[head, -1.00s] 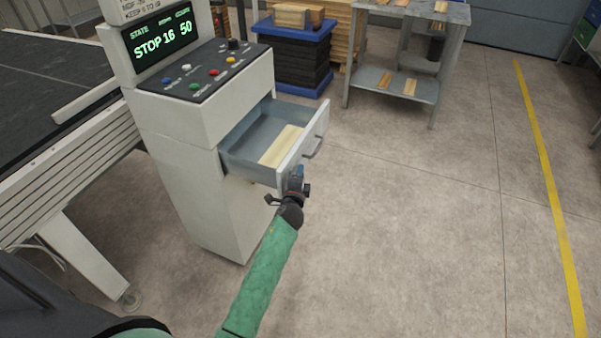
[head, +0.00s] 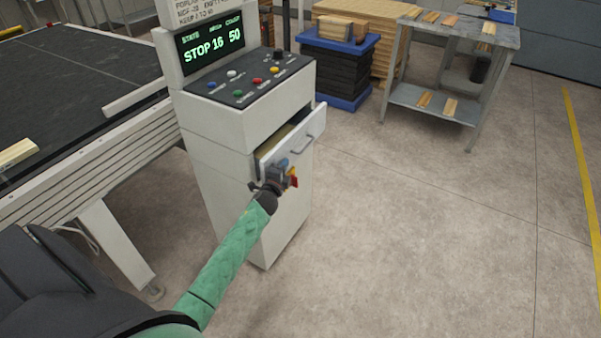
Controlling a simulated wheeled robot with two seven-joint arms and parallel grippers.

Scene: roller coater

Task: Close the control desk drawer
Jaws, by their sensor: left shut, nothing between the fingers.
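The control desk (head: 225,135) is a pale cabinet with a sloped button panel and a green-lit display. A strip of the wooden piece inside shows in that gap. The drawer handle (head: 306,143) is on the front. My left gripper (head: 287,174) is shut and empty, at the lower left part of the drawer front; it appears to touch it, though contact is partly hidden. My right gripper is not in view.
A conveyor (head: 80,75) with a wooden board (head: 17,153) runs along the left. A blue pallet stack (head: 338,65) and a grey metal table (head: 455,35) with wood pieces stand behind. The floor at the right is clear.

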